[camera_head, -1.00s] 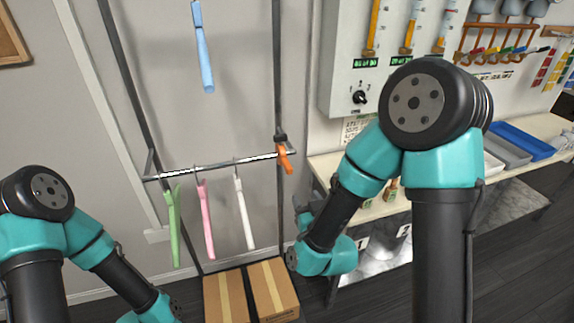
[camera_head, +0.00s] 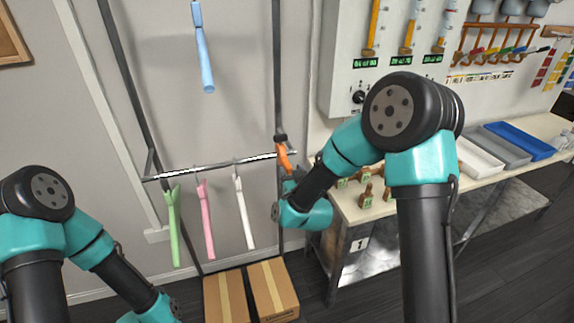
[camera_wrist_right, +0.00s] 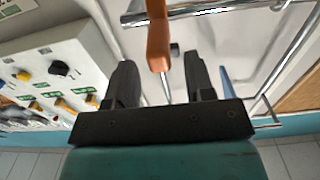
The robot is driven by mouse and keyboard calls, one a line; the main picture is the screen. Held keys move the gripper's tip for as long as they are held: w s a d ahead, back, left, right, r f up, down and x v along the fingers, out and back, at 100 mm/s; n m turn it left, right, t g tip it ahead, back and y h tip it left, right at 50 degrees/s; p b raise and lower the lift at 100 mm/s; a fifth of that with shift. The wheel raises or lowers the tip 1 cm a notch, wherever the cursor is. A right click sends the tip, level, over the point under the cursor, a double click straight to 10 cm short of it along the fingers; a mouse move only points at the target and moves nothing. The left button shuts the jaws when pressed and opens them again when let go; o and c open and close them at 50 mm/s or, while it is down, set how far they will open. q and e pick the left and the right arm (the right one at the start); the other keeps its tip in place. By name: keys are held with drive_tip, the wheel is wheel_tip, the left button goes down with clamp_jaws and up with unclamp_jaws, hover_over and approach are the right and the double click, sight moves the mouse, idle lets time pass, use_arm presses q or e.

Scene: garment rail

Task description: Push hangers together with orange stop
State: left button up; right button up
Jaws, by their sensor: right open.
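The orange stop (camera_head: 283,158) sits at the right end of the lower rail (camera_head: 215,164). A green hanger (camera_head: 174,225), a pink hanger (camera_head: 207,222) and a white hanger (camera_head: 244,212) hang apart along that rail, left of the stop. My right gripper (camera_head: 287,184) is just below the stop, partly hidden by its own wrist. In the right wrist view it is open (camera_wrist_right: 160,78), and the orange stop (camera_wrist_right: 158,40) shows between its fingers in the picture. I cannot tell contact. My left gripper is out of view; only its arm shows at lower left.
A blue hanger (camera_head: 203,50) hangs higher up. Two cardboard boxes (camera_head: 272,290) stand on the floor under the rail. A workbench (camera_head: 345,207) with trays and a wall panel (camera_head: 350,60) with knobs stand to the right of the rail.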

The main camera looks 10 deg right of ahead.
sight(284, 159)
drive_tip(key=shift+w+a, duration=0.2)
drive_tip(key=shift+w, duration=2.1)
clamp_jaws()
